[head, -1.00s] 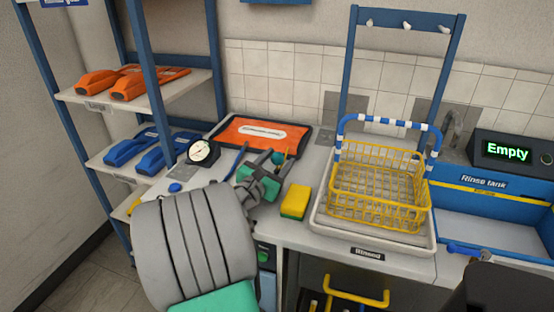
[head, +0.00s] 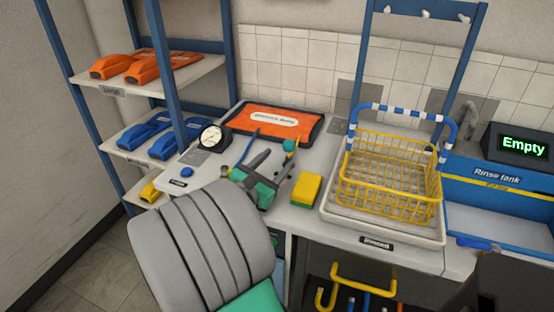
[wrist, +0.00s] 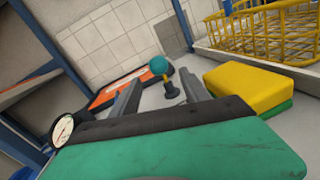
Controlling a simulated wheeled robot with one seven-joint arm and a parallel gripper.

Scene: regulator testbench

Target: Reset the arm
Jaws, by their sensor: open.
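My gripper (head: 269,165) is open and empty above the counter, left of the yellow and green sponge (head: 306,189). In the wrist view its two grey fingers (wrist: 160,99) stand apart. A small post with a teal ball top (wrist: 159,65) shows between and beyond them. The ball (head: 289,145) also shows in the head view, behind the fingers. My grey arm covers the counter's front left part in the head view.
A round gauge (head: 212,137) and an orange pouch (head: 272,121) lie on the counter behind. A yellow wire basket (head: 390,190) stands in a white tray at right, near the blue rinse tank (head: 500,190). Blue shelves (head: 160,85) with orange and blue tools stand left.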

